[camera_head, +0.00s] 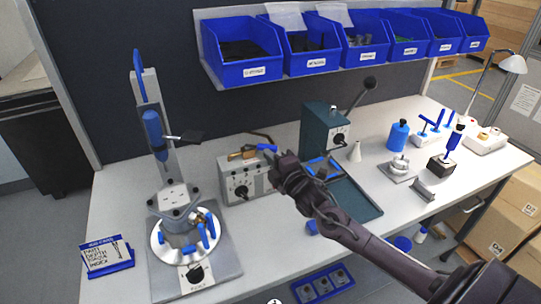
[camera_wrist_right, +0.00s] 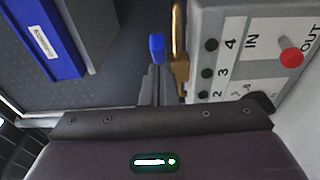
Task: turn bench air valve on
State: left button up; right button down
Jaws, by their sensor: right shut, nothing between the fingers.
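The bench air valve is a brass body (camera_head: 243,154) with a blue-tipped lever (camera_head: 267,148), on top of a grey control box (camera_head: 242,185) in the middle of the bench. In the right wrist view the blue lever tip (camera_wrist_right: 157,47) shows just beyond my fingertips, with the brass part (camera_wrist_right: 180,50) beside it. My right gripper (camera_head: 279,172) is shut and empty, close to the right side of the box and just below the lever tip. Its narrow fingers (camera_wrist_right: 154,85) also show in the wrist view. Whether they touch the lever I cannot tell. My left gripper is out of view.
A green press (camera_head: 318,130) with a tray (camera_head: 357,204) stands right of the box. A fixture with a round plate (camera_head: 163,246) stands left. Blue bins (camera_head: 240,70) hang above the back of the bench. A bare bench strip lies in front of the box.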

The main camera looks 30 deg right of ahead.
jog(key=shift+d, duration=0.15)
jog(key=w+d+n+y+b, duration=0.1)
jog(key=y+b, duration=0.1)
jog(key=d+n+g+y+b, duration=0.1)
jog(key=n+y+b, duration=0.1)
jog(key=w+d+n+y+b, duration=0.1)
jog(key=y+b, duration=0.1)
jog(key=y, duration=0.1)
jog(key=shift+w+d+n+b, duration=0.3)
jog(key=shift+w+b, duration=0.05)
jog(key=shift+b, duration=0.05)
jog(key=shift+w+d, duration=0.3)
jog(key=shift+d, duration=0.1)
jog(key=shift+r, duration=0.2)
dwell(0.4)
